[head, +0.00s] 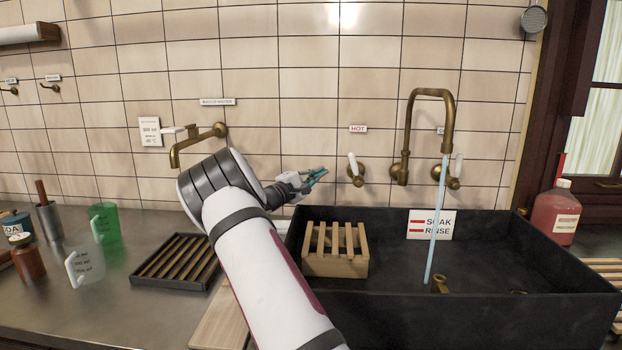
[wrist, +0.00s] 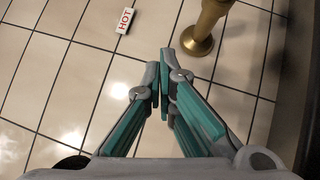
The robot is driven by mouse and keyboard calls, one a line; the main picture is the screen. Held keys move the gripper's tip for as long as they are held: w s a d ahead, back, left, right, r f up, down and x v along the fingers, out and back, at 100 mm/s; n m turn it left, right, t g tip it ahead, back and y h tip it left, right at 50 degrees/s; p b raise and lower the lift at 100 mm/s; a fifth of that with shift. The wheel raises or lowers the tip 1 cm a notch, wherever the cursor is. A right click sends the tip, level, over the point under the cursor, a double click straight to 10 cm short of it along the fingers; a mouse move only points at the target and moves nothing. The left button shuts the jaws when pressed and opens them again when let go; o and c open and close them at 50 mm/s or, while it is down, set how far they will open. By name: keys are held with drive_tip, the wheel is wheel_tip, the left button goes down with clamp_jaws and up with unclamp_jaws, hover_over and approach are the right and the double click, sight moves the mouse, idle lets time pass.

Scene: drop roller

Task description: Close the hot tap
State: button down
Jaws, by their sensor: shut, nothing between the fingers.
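The hot tap (head: 357,178) is a brass wall valve with a white lever pointing up, under a red "HOT" label (head: 358,128). In the wrist view the label (wrist: 125,20) lies at the top, with a brass fitting (wrist: 205,28) to its right that looks like the hot tap. My gripper (head: 322,172) is shut and empty, just left of the hot tap and apart from it. Its teal fingers (wrist: 162,80) also show in the wrist view. A water stream (head: 436,220) runs from the brass spout (head: 432,94) into the black sink (head: 480,294).
A wooden rack (head: 336,266) sits at the sink's left end. A second brass spout (head: 198,137) is on the wall behind my arm. Bottles and cups, including a green one (head: 106,222), stand on the left counter.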

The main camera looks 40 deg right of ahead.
sight(355, 170)
drive_tip(key=s+d+r, duration=0.2)
drive_tip(key=s+d, duration=0.1)
drive_tip(key=d, duration=0.2)
drive_tip(key=shift+s+p, duration=0.3)
drive_tip(key=shift+s, duration=0.05)
drive_tip(key=shift+d, duration=0.15)
drive_tip(key=shift+s+d+r+m+g+y, duration=0.2)
drive_tip(key=shift+s+d+r+m+y, duration=0.2)
drive_tip(key=shift+m+y, duration=0.3)
drive_tip(key=shift+s+d+r+m+g+y, duration=0.25)
drive_tip(key=shift+s+r+m+y, duration=0.2)
drive_tip(key=shift+m, duration=0.35)
drive_tip(key=shift+w+b, duration=0.1)
drive_tip(key=shift+b, duration=0.2)
